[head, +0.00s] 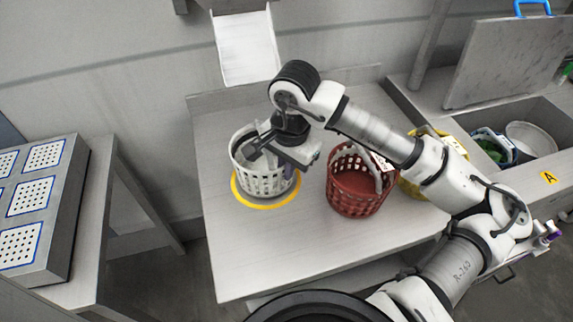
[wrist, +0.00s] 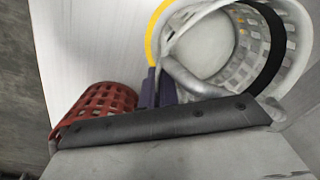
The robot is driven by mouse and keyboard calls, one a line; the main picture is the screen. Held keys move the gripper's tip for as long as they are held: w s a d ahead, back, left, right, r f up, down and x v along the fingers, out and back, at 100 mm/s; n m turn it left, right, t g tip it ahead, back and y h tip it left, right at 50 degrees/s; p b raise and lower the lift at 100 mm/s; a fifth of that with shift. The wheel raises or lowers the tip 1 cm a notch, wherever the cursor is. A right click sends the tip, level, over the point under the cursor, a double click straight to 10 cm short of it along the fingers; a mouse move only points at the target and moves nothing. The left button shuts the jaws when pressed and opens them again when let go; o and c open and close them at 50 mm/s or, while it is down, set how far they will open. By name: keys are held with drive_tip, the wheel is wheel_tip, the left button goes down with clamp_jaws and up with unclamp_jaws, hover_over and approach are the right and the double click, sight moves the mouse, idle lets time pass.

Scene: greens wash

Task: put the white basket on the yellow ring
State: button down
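The white basket (head: 264,180) is at the left of the table, over the yellow ring (head: 266,206). The ring shows as an arc around the basket's left and front foot, and the basket looks about upright. My gripper (head: 289,171) is at the basket's right side, close to its rim. In the wrist view the white basket (wrist: 290,75) fills the upper right, with its grey handle low across the opening and the yellow ring (wrist: 151,35) beside it. My dark fingers (wrist: 158,88) are close together next to the rim and handle; whether they grip is unclear.
A red basket (head: 352,190) stands right of the white one, and it shows in the wrist view (wrist: 100,105). A yellow basket (head: 412,187) is partly behind my arm. A sink (head: 540,112) is at right, a chute (head: 246,48) behind. The table's front left is clear.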

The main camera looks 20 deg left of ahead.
drive_tip(key=shift+f, duration=0.4)
drive_tip(key=shift+f+b, duration=0.2)
drive_tip(key=shift+b, duration=0.15)
drive_tip(key=c, duration=1.7)
unclamp_jaws()
drive_tip(key=shift+r, duration=0.1)
drive_tip(key=shift+r+p, duration=0.35)
drive_tip(key=shift+p, duration=0.05)
drive_tip(key=r, duration=0.3)
drive_tip(key=r+b, duration=0.1)
drive_tip(key=r, duration=0.3)
drive_tip(key=d+r, duration=0.1)
drive_tip(key=r, duration=0.3)
drive_tip(key=shift+s+r+b, duration=0.2)
drive_tip(key=shift+r+b, duration=0.05)
drive_tip(key=shift+b, duration=0.05)
